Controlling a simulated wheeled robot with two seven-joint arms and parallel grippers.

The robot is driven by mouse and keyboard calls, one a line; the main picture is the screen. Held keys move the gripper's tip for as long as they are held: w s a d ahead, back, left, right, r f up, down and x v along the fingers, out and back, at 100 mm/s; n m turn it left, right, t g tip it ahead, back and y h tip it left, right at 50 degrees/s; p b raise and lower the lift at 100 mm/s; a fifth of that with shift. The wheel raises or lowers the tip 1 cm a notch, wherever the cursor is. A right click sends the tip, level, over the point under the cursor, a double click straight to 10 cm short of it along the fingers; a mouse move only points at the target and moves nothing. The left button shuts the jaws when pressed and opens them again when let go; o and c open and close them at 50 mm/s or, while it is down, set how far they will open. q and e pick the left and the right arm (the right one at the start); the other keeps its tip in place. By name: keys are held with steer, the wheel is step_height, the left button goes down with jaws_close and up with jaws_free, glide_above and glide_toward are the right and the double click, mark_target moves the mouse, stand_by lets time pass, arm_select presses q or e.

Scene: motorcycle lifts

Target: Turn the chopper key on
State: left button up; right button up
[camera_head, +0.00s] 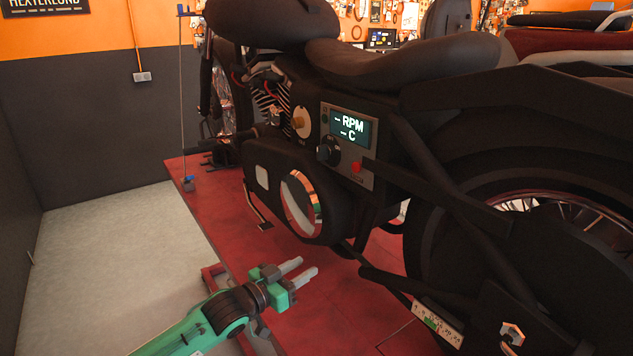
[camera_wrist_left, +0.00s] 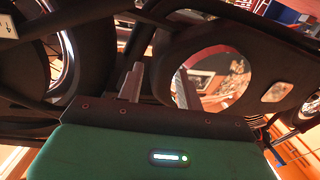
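The dark chopper (camera_head: 395,65) stands on a red lift, its side towards me. Its side panel (camera_head: 367,183) has a lit display reading "- RPM" and "- C", a black round knob (camera_head: 328,151) and a red button (camera_head: 356,167). Left of the panel, a brass-coloured piece (camera_head: 299,122) sits on a pale round plate; I cannot tell if it is the key. My left gripper (camera_head: 309,267) is open and empty, below the panel and the round chrome cover (camera_head: 300,203). Its two separated fingers (camera_wrist_left: 158,78) also show in the left wrist view. My right gripper is out of view.
The red lift platform (camera_head: 205,215) lies under the bike. The rear wheel (camera_head: 470,220) and dark frame tubes fill the right side. The pale floor (camera_head: 100,260) at left is clear. Tools hang on the orange back wall.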

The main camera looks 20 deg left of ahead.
arm_select(q)
steer(key=w+a+r+m+t+h, duration=0.1)
steer(key=w+a+r+h, duration=0.25)
steer(key=r, duration=0.55)
steer(key=m+t+h, duration=0.1)
steer(key=h, duration=0.1)
glide_toward(317, 155)
steer(key=p+x, duration=0.4)
steer(key=x, duration=0.4)
steer(key=shift+d+r, duration=0.2)
steer(key=shift+r, duration=0.1)
steer(key=shift+w+d+r+p, duration=0.15)
steer(key=shift+w+d+p, duration=0.15)
steer(key=shift+w+d, duration=0.15)
steer(key=shift+c, duration=0.3)
jaws_close()
